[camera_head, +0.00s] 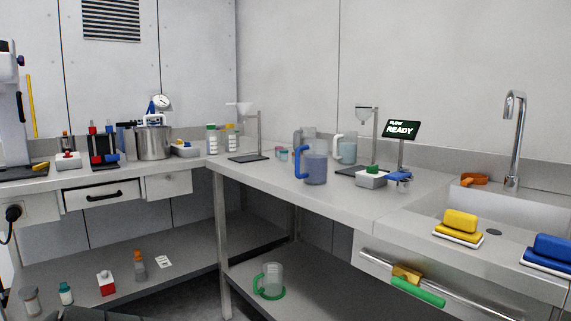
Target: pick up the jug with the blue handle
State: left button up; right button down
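The jug with the blue handle (316,166) stands upright on the grey worktop, near the middle of the view. It is clear with a bluish tint, and its handle faces left. Its body partly hides a grey-handled jug (308,136) behind it. A jug with a white handle (347,150) stands just behind it to the right. Another clear jug with a green handle (272,278) stands on the lower shelf.
A funnel stand (260,135) stands left of the blue-handled jug, and another funnel stand (375,140) stands to its right. A grey box with a green knob (370,178) is close on the right. The worktop in front of the jug is clear. A sink (490,212) lies farther right.

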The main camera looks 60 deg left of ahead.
aim_at(315, 166)
jog(key=u, duration=1.8)
jog(key=z, duration=1.9)
jog(key=u, duration=1.9)
jog(key=i+j, duration=0.6)
jog(key=j, duration=0.2)
